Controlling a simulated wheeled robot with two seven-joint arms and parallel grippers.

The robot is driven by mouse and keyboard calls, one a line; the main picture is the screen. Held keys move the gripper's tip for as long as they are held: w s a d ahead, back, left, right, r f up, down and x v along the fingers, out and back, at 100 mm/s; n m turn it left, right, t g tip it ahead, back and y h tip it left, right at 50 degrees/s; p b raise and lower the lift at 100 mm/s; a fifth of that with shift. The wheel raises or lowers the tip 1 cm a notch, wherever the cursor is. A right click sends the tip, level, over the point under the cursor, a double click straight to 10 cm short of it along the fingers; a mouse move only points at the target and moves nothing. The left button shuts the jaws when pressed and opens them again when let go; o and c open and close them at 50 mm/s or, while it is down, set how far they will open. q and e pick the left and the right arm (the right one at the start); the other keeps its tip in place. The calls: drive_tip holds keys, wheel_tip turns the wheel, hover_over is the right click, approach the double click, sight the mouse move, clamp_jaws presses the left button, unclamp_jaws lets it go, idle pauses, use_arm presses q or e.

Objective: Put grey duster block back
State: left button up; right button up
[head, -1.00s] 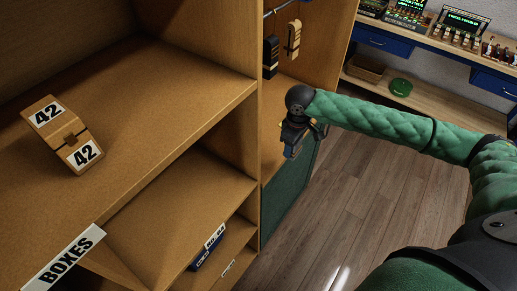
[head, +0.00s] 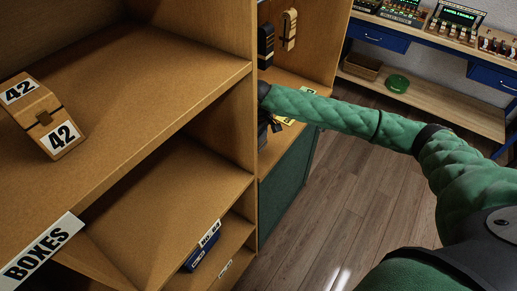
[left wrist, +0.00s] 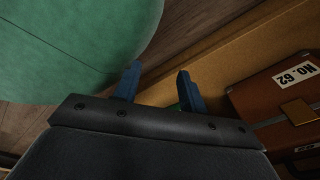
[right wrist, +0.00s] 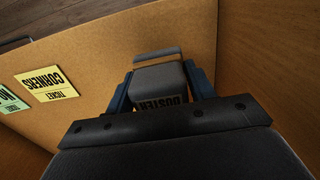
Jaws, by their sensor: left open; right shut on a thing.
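The grey duster block (right wrist: 158,78), printed "DUSTER", sits between the blue fingers of my right gripper (right wrist: 160,88) in the right wrist view. The gripper is shut on it. The block is over or against a tan wooden shelf board (right wrist: 195,45); I cannot tell whether it touches. In the head view my right arm reaches into the right-hand cabinet bay, and its gripper (head: 268,122) is mostly hidden by the cabinet's upright and my arm. My left gripper (left wrist: 158,80) is open and empty in the left wrist view; it is outside the head view.
A yellow "TICKET CORNERS" label (right wrist: 48,84) and a green label (right wrist: 8,100) lie beside the duster. A black item (head: 266,45) and a tan item (head: 289,29) hang above the bay. A brown "NO. 62" case (left wrist: 280,100) is near my left gripper.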

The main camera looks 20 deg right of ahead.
sight(259, 145)
drive_tip(key=shift+f, duration=0.25)
wheel_tip(259, 145, down, 3)
drive_tip(key=b, duration=0.4)
drive_tip(key=shift+d+f, duration=0.1)
use_arm(q)
drive_tip(key=w+d+r, duration=0.1)
drive_tip(key=w+d, duration=0.1)
drive_tip(key=w, duration=0.8)
drive_tip(key=shift+r+t, duration=0.3)
drive_tip(key=shift+t, duration=0.1)
use_arm(e)
drive_tip(key=shift+s, duration=0.1)
drive_tip(key=o, duration=1.1)
use_arm(q)
drive_tip(key=shift+w, duration=0.1)
